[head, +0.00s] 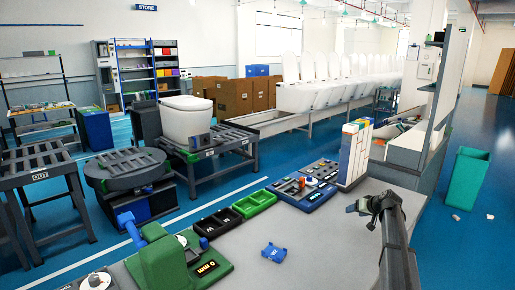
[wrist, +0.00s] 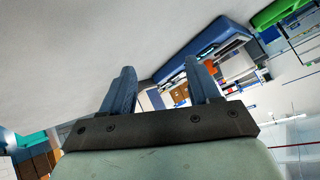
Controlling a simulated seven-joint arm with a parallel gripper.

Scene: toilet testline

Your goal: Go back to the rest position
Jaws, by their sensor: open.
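My gripper (head: 360,213) is at the right of the head view, above the right part of the grey worktop (head: 315,238). My arm reaches up to it from the lower right edge. In the wrist view my gripper (wrist: 160,72) shows two blue-grey fingers set apart, with nothing held between them. The wrist view is tilted, and behind the fingers are the pale worktop and a blue tray (wrist: 215,35) with parts.
A small blue part (head: 274,252) lies alone on the worktop. Black bins (head: 218,222), a green bin (head: 254,203), a blue tray (head: 306,201) and a block of upright white panels (head: 352,155) line its back. A green fixture (head: 165,262) stands front left. Around my gripper the worktop is clear.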

